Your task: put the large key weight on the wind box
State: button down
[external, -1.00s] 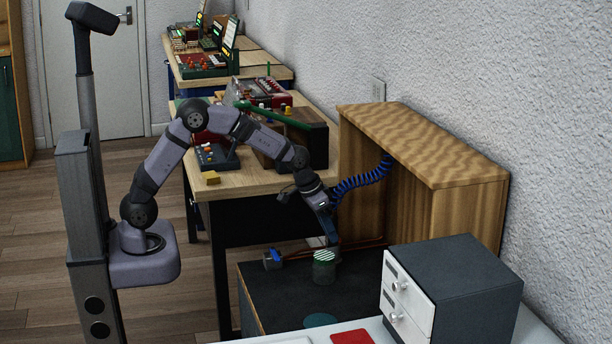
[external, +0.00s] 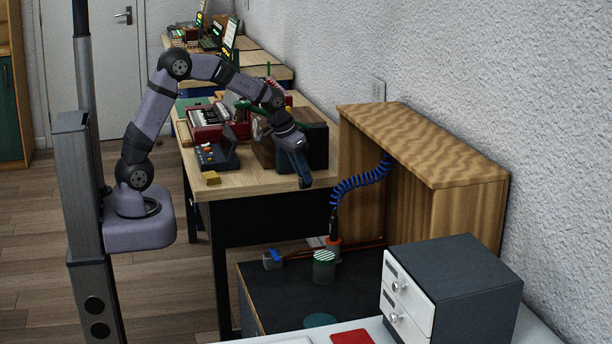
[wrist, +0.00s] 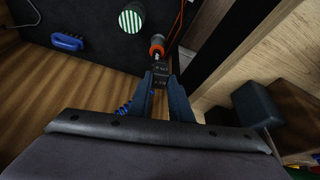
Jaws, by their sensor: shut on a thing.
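My gripper (external: 303,182) hangs in the air, pointing down, in front of the near right corner of the workbench. In the wrist view its two blue fingers (wrist: 163,90) are shut on a small dark block (wrist: 160,75) with pale markings, which I take to be the large key weight. The block is too small to make out in the external view. A box with a brown face and a dark side (external: 317,150) stands on the bench behind my gripper; it may be the wind box, but I cannot be sure.
Below stand a green-striped jar (external: 323,268), a blue-handled object (external: 272,259) and a black-and-orange tool (external: 334,240) on a blue coiled hose (external: 360,182). A wooden cabinet (external: 425,145) is at right. A small yellow block (external: 211,178) lies on the bench (external: 245,182).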

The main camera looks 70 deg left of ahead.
jog(key=w+a+r+n+y+p, duration=0.1)
jog(key=a+r+n+p, duration=0.1)
jog(key=a+r+p, duration=0.65)
jog(key=a+r+n+g+p, duration=0.15)
jog(key=a+r+p, duration=0.4)
jog(key=a, duration=0.65)
jog(key=w+a+r+n+y+p, duration=0.1)
jog(key=a+r+n+p, duration=0.2)
jog(key=a+r+p, duration=0.45)
jog(key=shift+m, duration=0.25)
jog(key=shift+a+f+p, duration=0.35)
jog(key=shift+a+f, duration=0.1)
jog(key=shift+f, duration=1.1)
jog(key=shift+a+f+p, duration=0.35)
jog(key=shift+a+f, duration=0.05)
jog(key=shift+f, duration=1.1)
jog(key=shift+a+f+p, duration=0.35)
jog(key=shift+a+f, duration=0.1)
jog(key=shift+f, duration=1.3)
jog(key=shift+f, duration=0.15)
jog(key=shift+f, duration=0.1)
jog(key=c, duration=1.6)
grip_release()
